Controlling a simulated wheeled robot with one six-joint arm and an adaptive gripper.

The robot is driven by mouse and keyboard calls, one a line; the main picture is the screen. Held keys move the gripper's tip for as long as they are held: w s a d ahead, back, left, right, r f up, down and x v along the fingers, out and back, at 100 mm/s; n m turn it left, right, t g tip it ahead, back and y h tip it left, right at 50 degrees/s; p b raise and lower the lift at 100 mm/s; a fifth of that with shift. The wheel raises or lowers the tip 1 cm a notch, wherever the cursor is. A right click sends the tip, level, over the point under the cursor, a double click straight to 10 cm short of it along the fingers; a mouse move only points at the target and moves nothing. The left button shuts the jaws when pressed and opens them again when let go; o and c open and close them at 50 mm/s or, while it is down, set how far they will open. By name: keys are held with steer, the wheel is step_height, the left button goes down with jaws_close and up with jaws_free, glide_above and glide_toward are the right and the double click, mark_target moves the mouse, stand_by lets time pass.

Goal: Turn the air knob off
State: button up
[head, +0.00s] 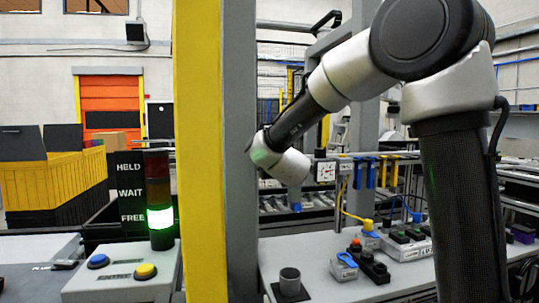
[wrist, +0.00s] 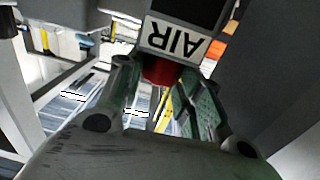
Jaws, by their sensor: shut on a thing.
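In the wrist view a dark box carries a white label reading AIR (wrist: 172,38), upside down. Below the label a red knob (wrist: 160,70) sticks out, partly hidden between the fingers. My gripper (wrist: 158,78) has one greenish finger on each side of the red knob and is shut on it. The knob's exact angle cannot be made out. In the head view I cannot make out the knob or the fingers; my arm reaches left toward a grey post.
A yellow and grey post (head: 197,150) stands close to my wrist. A signal tower (head: 160,200) has its lowest lamp lit green beside FREE. A button box (head: 125,272) stands at front left. The bench (head: 325,285) at right holds a dark cylinder (head: 290,282) and several switches.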

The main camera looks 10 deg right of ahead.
steer(key=shift+a+m+h, duration=0.1)
steer(key=shift+m+h, duration=0.4)
steer(key=shift+h, duration=0.3)
steer(key=o, duration=1)
steer(key=shift+o, duration=0.2)
steer(key=shift+y, duration=0.4)
